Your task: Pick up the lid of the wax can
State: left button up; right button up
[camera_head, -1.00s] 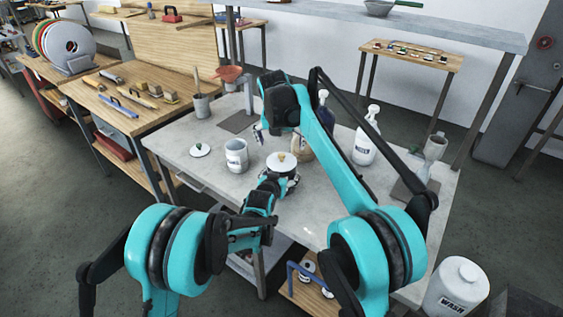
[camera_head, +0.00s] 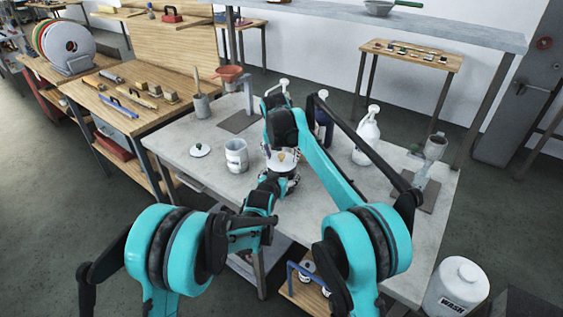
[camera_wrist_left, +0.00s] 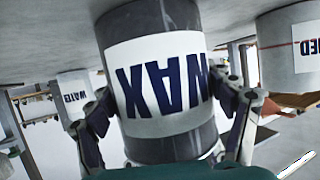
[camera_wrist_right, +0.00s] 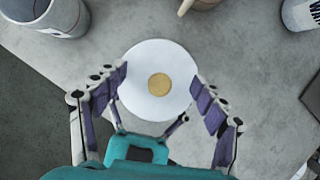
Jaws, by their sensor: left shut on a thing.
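The wax can (camera_wrist_left: 160,75) is a dark grey can with a white WAX label, standing on the table. Its lid (camera_wrist_right: 150,105) is a white disc with a gold knob (camera_wrist_right: 159,85); in the head view the lid (camera_head: 281,161) is partly hidden by my right arm. My left gripper (camera_wrist_left: 160,110) is shut on the can body, one finger on each side. My right gripper (camera_wrist_right: 159,80) is open over the lid, its purple finger pads on either side of the disc. I cannot tell whether the pads touch the lid's rim.
A white spray bottle (camera_head: 367,138) stands to the right. A mug holding a tool (camera_head: 202,105) stands further back.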

aim_at(281, 154)
jog(key=c, duration=0.6)
jog(key=shift+o, duration=0.2)
jog(key=shift+f, duration=0.1)
jog(key=shift+r, duration=0.45)
jog(key=c, duration=0.3)
notch_tip(281, 154, up, 9)
jog(key=shift+r, duration=0.15)
grip_shut()
pick_arm(q)
jog(key=o, duration=1.6)
